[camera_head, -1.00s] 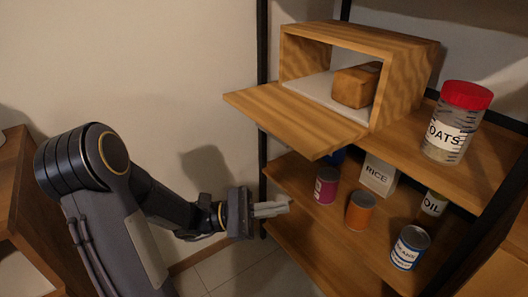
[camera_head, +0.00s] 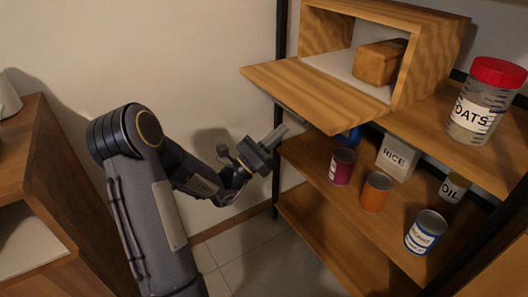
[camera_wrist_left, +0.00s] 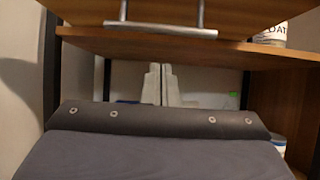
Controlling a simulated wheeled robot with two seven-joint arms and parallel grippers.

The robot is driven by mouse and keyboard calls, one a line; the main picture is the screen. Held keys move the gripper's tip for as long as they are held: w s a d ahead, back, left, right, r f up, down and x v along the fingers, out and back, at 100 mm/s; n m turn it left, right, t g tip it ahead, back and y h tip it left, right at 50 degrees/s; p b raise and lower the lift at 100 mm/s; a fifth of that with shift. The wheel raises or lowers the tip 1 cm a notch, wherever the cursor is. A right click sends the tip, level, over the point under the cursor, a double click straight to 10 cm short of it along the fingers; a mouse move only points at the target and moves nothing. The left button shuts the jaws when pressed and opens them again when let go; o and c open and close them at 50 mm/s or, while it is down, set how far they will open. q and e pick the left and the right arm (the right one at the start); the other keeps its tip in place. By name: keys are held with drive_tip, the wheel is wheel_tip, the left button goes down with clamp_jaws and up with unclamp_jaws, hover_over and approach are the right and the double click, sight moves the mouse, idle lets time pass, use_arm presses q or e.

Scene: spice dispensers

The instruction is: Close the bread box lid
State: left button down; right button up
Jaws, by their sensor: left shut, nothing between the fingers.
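The wooden bread box (camera_head: 430,50) stands on the upper shelf with its front open. Its lid (camera_head: 317,92) hangs out flat toward me, past the shelf's edge. A brown loaf (camera_head: 379,62) lies inside on a pale floor. My left gripper (camera_head: 280,133) is shut and empty, below and left of the lid, apart from it. In the left wrist view the fingertips (camera_wrist_left: 159,85) are together and point toward the shelves, and a metal bar handle (camera_wrist_left: 160,29) shows above them under a wooden panel. My right gripper is not in view.
An oats jar (camera_head: 484,101) with a red lid stands right of the box. A rice box (camera_head: 397,157), an oil container (camera_head: 453,188) and several cans, one orange (camera_head: 376,192), stand on the shelf below. A wooden cabinet (camera_head: 35,190) is at the left.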

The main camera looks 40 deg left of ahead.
use_arm(q)
drive_tip(key=shift+w+d+r, duration=0.1)
drive_tip(key=shift+w+r, duration=0.05)
drive_tip(key=shift+r, duration=0.65)
drive_tip(key=shift+w+d+r, duration=0.1)
drive_tip(key=shift+r, duration=0.65)
drive_tip(key=shift+a, duration=0.1)
